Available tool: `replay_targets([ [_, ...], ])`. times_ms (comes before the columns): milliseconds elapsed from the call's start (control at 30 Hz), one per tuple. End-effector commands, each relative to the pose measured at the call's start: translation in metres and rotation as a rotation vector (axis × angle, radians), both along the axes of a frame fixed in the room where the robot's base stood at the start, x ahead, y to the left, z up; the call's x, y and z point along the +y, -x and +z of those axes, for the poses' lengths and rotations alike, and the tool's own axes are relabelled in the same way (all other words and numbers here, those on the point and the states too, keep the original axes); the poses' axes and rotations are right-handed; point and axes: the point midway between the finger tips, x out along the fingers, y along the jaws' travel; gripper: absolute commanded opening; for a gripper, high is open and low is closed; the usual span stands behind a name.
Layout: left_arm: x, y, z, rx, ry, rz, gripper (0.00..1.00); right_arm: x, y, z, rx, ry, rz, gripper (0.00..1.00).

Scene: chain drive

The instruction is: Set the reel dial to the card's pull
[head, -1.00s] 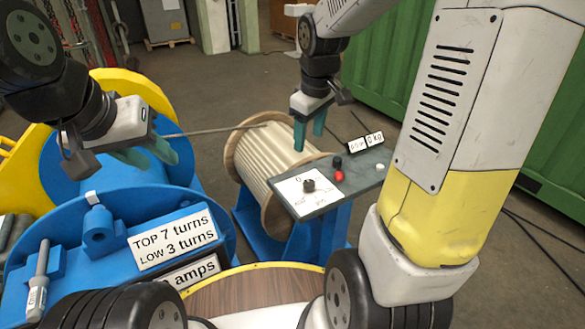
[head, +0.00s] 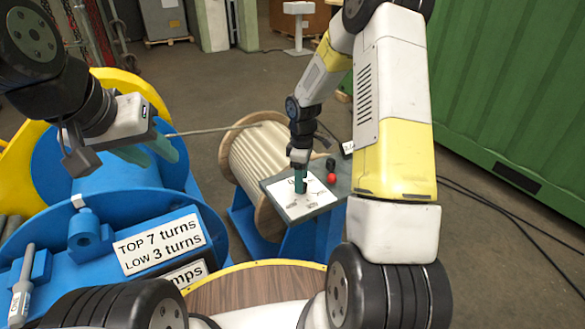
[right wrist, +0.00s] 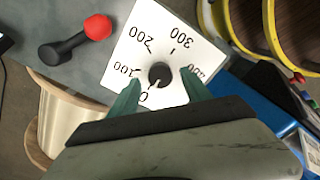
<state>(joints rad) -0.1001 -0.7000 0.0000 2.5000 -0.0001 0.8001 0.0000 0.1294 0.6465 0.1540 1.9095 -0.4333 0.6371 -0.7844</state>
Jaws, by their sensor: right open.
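The reel dial is a black knob (right wrist: 160,74) on a white square plate (right wrist: 133,62) marked 0, 100, 200, 300 and a partly hidden 400 in the right wrist view. A small pale mark on the knob seems to face the 0. My right gripper (right wrist: 160,86) is open, with its green fingers on either side of the knob; contact cannot be told. In the head view my right gripper (head: 300,187) is over the plate (head: 311,203) and hides the knob. My left gripper (head: 160,148) hangs above the blue drum at the left; its opening is unclear. No card stating a pull is readable.
A red-knobbed lever (head: 331,175) stands beside the dial on the grey panel (head: 342,187). The rope reel (head: 258,155) is behind the panel. A sign (head: 160,243) reads "TOP 7 turns, LOW 3 turns". A lower sign (head: 186,276) is partly hidden.

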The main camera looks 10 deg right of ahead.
Motion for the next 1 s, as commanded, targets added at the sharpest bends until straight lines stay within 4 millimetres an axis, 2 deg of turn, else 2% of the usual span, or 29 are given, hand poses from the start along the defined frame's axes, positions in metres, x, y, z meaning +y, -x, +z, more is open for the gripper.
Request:
replay_targets([
  [100, 0.000, 0.000, 0.000, 0.000, 0.000, 0.000, 0.36, 0.000, 0.000, -0.013, 0.001, 0.000, 0.000, 0.57],
  [200, 0.000, 0.000, 0.000, 0.000, 0.000, 0.000, 0.36, 0.000, 0.000, -0.018, 0.000, 0.000, 0.000, 0.57],
  [467, 0.000, 0.000, 0.000, 0.000, 0.000, 0.000, 0.36, 0.000, 0.000, -0.020, -0.001, 0.000, -0.001, 0.57],
  [767, 0.000, 0.000, 0.000, 0.000, 0.000, 0.000, 0.36, 0.000, 0.000, -0.019, -0.001, 0.000, -0.001, 0.00],
  [1000, 0.000, 0.000, 0.000, 0.000, 0.000, 0.000, 0.36, 0.000, 0.000, -0.019, -0.002, 0.001, -0.015, 0.00],
])
